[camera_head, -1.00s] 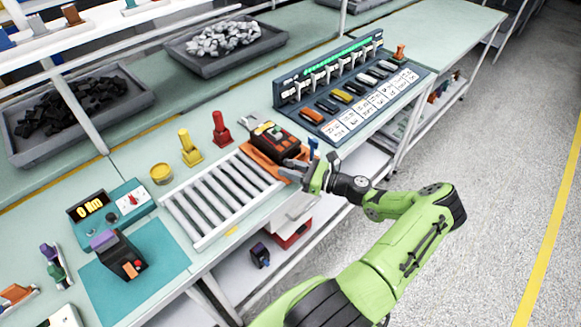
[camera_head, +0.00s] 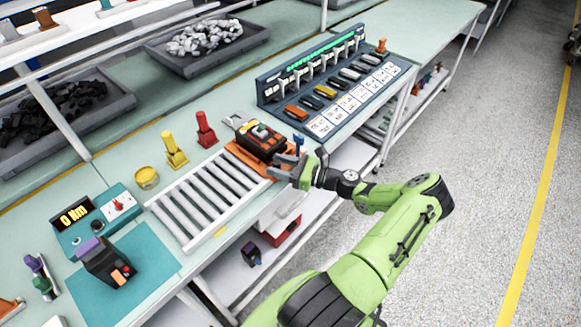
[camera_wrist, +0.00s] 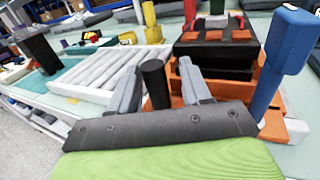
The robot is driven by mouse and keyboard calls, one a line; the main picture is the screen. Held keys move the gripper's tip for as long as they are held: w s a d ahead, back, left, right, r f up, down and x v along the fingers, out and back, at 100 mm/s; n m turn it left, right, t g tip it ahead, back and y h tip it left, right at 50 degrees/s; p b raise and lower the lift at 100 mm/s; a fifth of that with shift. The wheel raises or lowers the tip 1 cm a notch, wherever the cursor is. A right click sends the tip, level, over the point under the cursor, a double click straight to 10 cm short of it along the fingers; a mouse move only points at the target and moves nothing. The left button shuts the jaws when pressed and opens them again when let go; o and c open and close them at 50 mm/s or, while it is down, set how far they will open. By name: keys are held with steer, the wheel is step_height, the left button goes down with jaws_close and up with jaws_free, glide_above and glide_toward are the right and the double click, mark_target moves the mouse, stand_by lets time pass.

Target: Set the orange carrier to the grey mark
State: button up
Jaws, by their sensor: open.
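The orange carrier (camera_head: 240,153) sits at the right end of the roller track, with a black and red device (camera_head: 262,140) on top. It also shows in the wrist view (camera_wrist: 272,127). My gripper (camera_head: 283,168) is at the carrier's front edge. In the wrist view, my gripper (camera_wrist: 160,90) is open, with a dark upright post (camera_wrist: 155,84) between its fingers. I cannot tell whether the fingers touch the post. A blue handle (camera_wrist: 287,45) stands right of the fingers. I cannot make out a grey mark; part of the track front is hidden by my gripper.
The roller track (camera_head: 203,197) extends left from the carrier. Yellow (camera_head: 174,150) and red (camera_head: 206,131) posts stand behind it. A blue rack (camera_head: 330,85) with several modules is to the right. A teal mat with a black device (camera_head: 105,262) is at the left.

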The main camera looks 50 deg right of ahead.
steer(key=v, duration=1.5)
steer(key=shift+s+b, duration=0.2)
steer(key=shift+b, duration=0.2)
